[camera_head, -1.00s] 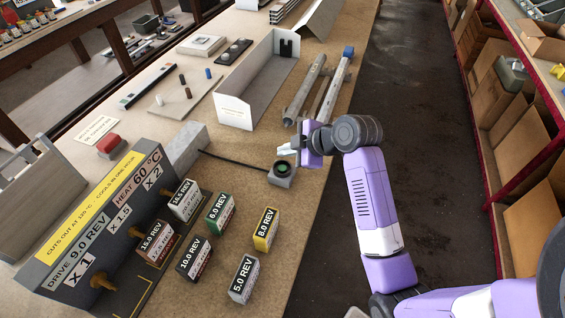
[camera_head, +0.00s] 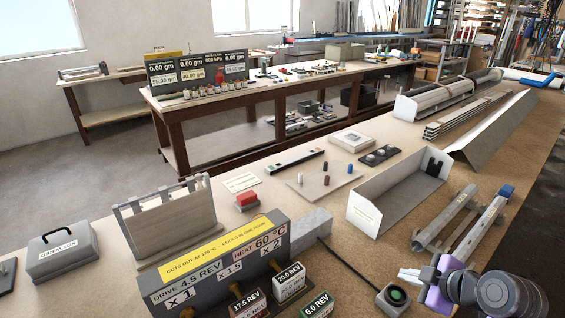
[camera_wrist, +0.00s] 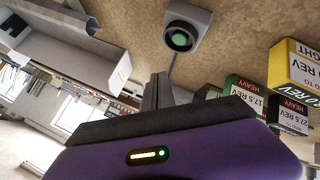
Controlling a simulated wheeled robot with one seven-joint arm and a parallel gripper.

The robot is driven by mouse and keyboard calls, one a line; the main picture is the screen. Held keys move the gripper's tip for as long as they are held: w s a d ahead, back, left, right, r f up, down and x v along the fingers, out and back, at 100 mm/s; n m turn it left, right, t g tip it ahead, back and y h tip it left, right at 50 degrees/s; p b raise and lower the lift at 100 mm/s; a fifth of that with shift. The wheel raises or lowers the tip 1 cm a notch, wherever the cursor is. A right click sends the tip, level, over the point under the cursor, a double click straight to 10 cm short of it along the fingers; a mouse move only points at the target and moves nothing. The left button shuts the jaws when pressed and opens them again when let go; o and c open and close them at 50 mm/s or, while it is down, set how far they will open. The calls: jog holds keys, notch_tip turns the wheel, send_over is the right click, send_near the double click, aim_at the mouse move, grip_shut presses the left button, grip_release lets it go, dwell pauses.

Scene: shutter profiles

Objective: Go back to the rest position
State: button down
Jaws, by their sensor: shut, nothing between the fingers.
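My gripper (camera_head: 407,273) is shut and empty, at the lower right of the head view. In that view it appears just above the small grey box with a round green button (camera_head: 397,295). In the wrist view my dark fingers (camera_wrist: 158,92) are together, and the green button box (camera_wrist: 183,38) lies beyond their tips, apart from them in the picture.
The drive box (camera_head: 215,265) reads 4.5 REV and 60 °C, with labelled blocks (camera_head: 289,283) in front. A white tray (camera_head: 385,205) and metal rails (camera_head: 445,218) lie near my gripper. A grey case (camera_head: 62,253) stands at left. The dark floor (camera_head: 530,235) is clear at right.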

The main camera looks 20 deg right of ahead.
jog(key=w+d+r+m+t+h, duration=0.2)
jog(key=d+r+m+t+h, duration=0.1)
jog(key=d+r+m, duration=0.25)
jog(key=s+a+f+m+t+y+b, duration=0.1)
jog(key=s+a+f+m+b, duration=0.1)
jog(key=s+a, duration=1.2)
jog(key=s+a+f+m+t+y+b, duration=0.1)
jog(key=s+a+f+b, duration=0.1)
jog(key=s+a, duration=1.2)
jog(key=s+b, duration=0.1)
jog(key=s, duration=0.3)
jog(key=shift+s+f+m+t+y, duration=0.25)
jog(key=shift+f+m+t+y, duration=0.05)
jog(key=shift+f+m+y, duration=0.1)
